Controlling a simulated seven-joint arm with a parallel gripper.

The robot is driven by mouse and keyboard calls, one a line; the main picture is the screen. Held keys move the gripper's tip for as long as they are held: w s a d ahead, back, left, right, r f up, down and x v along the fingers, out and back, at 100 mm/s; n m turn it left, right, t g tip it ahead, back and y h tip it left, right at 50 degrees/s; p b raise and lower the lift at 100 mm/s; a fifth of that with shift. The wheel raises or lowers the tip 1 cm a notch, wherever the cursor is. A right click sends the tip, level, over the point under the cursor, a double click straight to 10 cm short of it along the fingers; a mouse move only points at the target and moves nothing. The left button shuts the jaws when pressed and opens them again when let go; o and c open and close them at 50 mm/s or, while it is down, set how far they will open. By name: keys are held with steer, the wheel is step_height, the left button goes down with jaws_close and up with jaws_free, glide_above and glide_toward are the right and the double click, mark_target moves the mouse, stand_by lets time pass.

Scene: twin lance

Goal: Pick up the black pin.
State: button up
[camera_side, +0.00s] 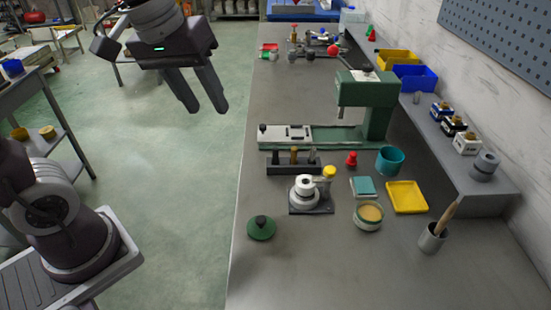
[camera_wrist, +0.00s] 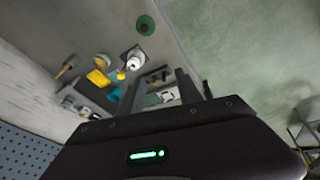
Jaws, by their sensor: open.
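My gripper (camera_side: 207,107) hangs in the air over the green floor, left of the bench and well above it. Its two dark fingers are apart with nothing between them. The wrist view shows the same gripper (camera_wrist: 158,78) with the bench beyond. A dark rack (camera_side: 293,169) stands on the bench in front of the green press. It holds a brass pin (camera_side: 294,155) and a grey pin (camera_side: 312,156) upright. A dark upright shape at the rack's left end may be the black pin, but it is too small to be sure.
The green press (camera_side: 368,92) rises behind the rack. Near the rack are a white spool (camera_side: 305,185) on a dark plate, a red piece (camera_side: 351,159), a teal cup (camera_side: 390,160) and a yellow tray (camera_side: 407,197). A green disc (camera_side: 261,229) lies near the front-left. The bench's left strip is clear.

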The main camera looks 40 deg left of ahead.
steer(key=w+f+n+g, duration=0.1)
steer(key=w+f+n, duration=0.2)
steer(key=w, duration=0.4)
steer(key=n+g, duration=0.3)
steer(key=n, duration=0.4)
glide_above(275, 148)
step_height(275, 148, down, 16)
step_height(275, 148, down, 7)
steer(key=shift+d+r, duration=0.1)
jaws_close()
